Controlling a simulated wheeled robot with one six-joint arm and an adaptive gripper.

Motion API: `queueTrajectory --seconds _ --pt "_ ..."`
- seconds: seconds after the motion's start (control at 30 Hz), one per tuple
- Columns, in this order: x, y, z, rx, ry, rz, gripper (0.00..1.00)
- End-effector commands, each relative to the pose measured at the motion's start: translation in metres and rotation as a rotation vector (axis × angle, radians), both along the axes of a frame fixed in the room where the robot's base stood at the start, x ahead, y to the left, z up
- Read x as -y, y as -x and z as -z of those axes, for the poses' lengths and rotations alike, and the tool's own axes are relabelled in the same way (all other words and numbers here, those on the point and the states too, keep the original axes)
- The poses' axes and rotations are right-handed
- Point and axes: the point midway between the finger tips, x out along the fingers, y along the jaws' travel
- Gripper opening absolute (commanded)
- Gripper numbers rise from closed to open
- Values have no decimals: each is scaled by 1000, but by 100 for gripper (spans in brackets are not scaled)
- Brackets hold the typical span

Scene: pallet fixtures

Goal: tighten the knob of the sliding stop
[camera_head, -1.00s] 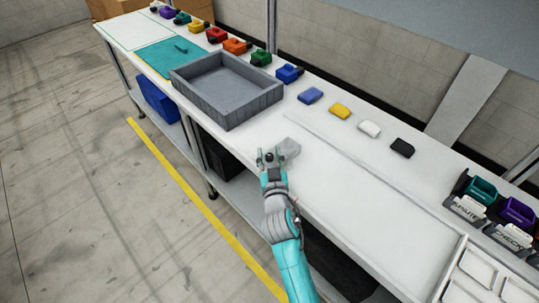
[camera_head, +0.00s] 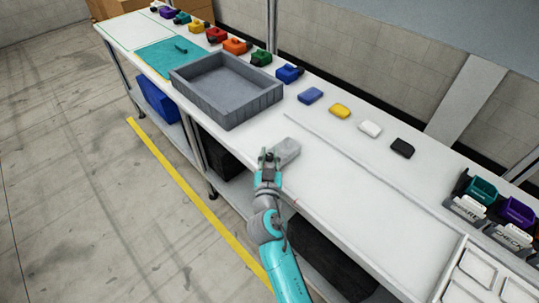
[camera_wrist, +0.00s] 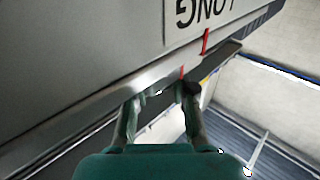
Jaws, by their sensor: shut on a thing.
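The sliding stop (camera_head: 287,151) is a small grey block at the bench's front edge, and my gripper (camera_head: 268,158) is at its near left end. In the wrist view a grey face with a white label, a metal rail and red marks fills the upper left. My gripper (camera_wrist: 160,97) reaches in from below there, its two teal fingers apart at the rail. A dark rounded piece (camera_wrist: 192,88), which looks like the knob, shows at the right fingertip. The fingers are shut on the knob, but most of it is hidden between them.
A grey open tray (camera_head: 226,90) stands behind and left of my gripper. Coloured blocks, among them a blue one (camera_head: 310,95) and a black one (camera_head: 402,148), line the bench's back. Bins (camera_head: 481,188) stand at the right. The bench top right of my gripper is mostly clear.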

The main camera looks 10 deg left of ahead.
Motion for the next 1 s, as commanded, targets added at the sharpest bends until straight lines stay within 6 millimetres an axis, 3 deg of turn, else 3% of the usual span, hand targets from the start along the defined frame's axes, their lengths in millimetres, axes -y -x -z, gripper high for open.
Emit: queueTrajectory --seconds 0.27,0.3,0.4,0.77,1.0 --pt "1 0 1 -1 1 3 0" --pt "1 0 1 -1 1 3 30" --pt "1 0 1 -1 1 3 51" --pt "0 4 1 -1 1 2 51" --pt "4 38 2 -2 0 0 51"
